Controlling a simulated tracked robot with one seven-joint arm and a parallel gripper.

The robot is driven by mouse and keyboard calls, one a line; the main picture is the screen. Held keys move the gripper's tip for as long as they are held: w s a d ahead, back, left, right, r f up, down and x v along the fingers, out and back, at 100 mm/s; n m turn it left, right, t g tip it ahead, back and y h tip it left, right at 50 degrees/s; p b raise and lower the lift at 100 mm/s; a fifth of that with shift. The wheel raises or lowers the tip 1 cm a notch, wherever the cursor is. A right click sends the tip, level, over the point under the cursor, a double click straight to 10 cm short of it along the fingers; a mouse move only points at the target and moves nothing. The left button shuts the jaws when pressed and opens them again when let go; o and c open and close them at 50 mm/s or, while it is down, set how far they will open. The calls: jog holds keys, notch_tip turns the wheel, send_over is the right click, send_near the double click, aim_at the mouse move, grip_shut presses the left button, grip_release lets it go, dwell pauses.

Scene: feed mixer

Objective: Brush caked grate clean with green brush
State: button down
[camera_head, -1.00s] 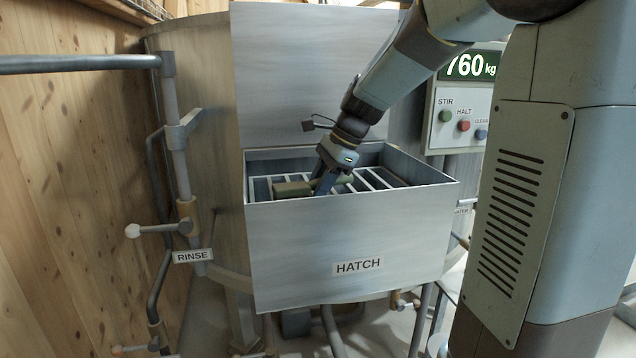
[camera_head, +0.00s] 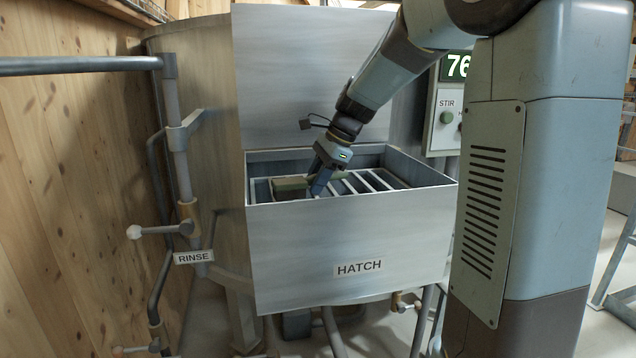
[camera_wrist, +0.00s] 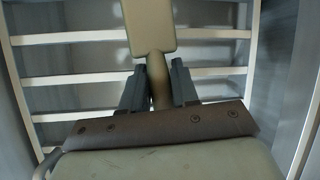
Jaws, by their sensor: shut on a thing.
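My gripper (camera_head: 319,186) reaches down into the open hatch box and is shut on the green brush (camera_head: 288,184). In the wrist view, the fingers (camera_wrist: 158,88) close on the narrow neck of the brush, and its pale olive block (camera_wrist: 148,28) shows beyond them. The brush lies low over the left part of the grate (camera_head: 376,181). The light grey grate bars (camera_wrist: 75,72) also cross the wrist view on both sides of the brush. No clear caked dirt shows on the visible bars. Bristles and the bars under the brush are hidden.
The hatch box's front wall (camera_head: 345,235) and raised lid (camera_head: 305,80) bound the space around my gripper. The rinse lever (camera_head: 150,231) and pipes stand left. My arm partly covers the control panel (camera_head: 447,95).

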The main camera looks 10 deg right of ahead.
jog(key=shift+w, duration=2.3)
jog(key=shift+r, duration=0.1)
notch_tip(320, 180, up, 11)
